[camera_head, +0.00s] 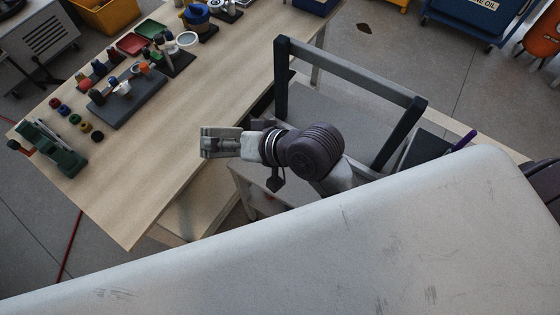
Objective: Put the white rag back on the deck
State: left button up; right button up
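I see no white rag in this view. A large pale, scuffed surface (330,245) fills the foreground and hides what lies beneath it; I cannot tell whether it is the deck. My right gripper (203,143) reaches leftward over the near edge of the wooden workbench (140,190). Its fingers lie close together, seen from the side, and I cannot tell whether they are open or shut. No rag shows in or around them. The lower part of this arm is hidden behind the pale surface. My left gripper is out of view.
A grey cart (335,97) with a dark handle frame stands right of the bench, behind my arm. The bench holds a grey block (128,97), a green tool (55,150), coloured trays (131,43) and small parts. The bench's near end is clear.

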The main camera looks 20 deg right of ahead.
jog(key=s+f+n+g+h+b, duration=0.2)
jog(key=s+f+n+g+h, duration=0.25)
jog(key=f+n+g, duration=0.55)
jog(key=s+d+f+n+t+h+b, duration=0.2)
jog(key=d+f+n+h, duration=0.3)
jog(key=d, duration=0.8)
jog(key=w+f, duration=0.2)
jog(key=w, duration=0.1)
jog(key=w+a+f+m, duration=0.1)
jog(key=w+f, duration=0.2)
jog(key=w, duration=0.1)
jog(key=w+f+m+y, duration=0.1)
jog(key=w+f, duration=0.1)
jog(key=w, duration=0.2)
jog(key=shift+w+a+f, duration=0.15)
jog(key=shift+w+f, duration=0.15)
jog(key=shift+w, duration=0.1)
jog(key=shift+f, duration=0.3)
notch_tip(320, 180, down, 4)
jog(key=shift+r, duration=0.25)
jog(key=o, duration=0.7)
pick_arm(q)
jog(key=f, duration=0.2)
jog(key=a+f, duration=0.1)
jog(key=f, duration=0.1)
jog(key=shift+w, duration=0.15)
